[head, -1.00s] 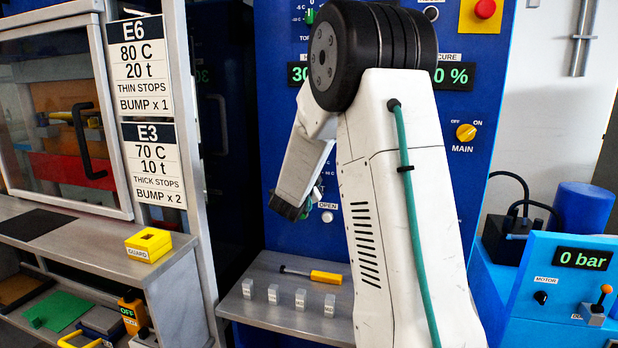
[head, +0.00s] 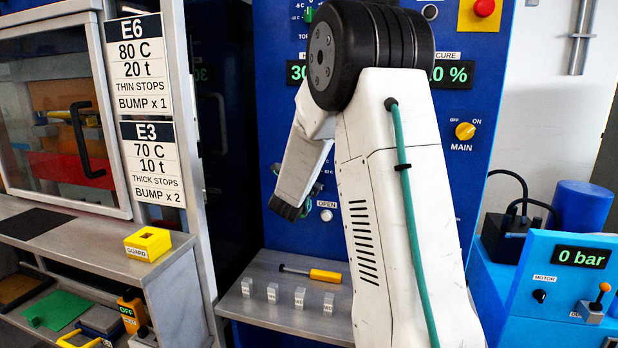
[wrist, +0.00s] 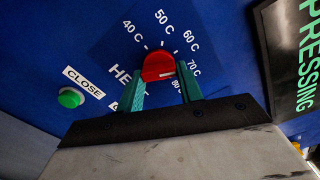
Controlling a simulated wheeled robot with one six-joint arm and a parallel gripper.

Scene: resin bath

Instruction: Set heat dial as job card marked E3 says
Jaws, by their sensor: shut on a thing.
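The red heat dial (wrist: 158,66) sits on the blue panel in the wrist view, ringed by marks from 40 C to 80 C. My gripper (wrist: 160,80) has its two green fingers on either side of the dial, shut on it. A white mark shows on the dial's lower right edge, towards the 70 C and 80 C side; its exact setting is hard to tell. In the head view my arm hides the dial. The job card E3 (head: 153,165) reads 70 C, 10 t, thick stops, bump x 2. The card E6 (head: 139,65) above it reads 80 C.
A green CLOSE button (wrist: 70,98) is left of the dial, and a lit PRESSING display (wrist: 306,65) is at right. A shelf (head: 262,310) below my arm holds several small blocks and a yellow-handled tool (head: 325,276). A yellow guard block (head: 148,244) is at left.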

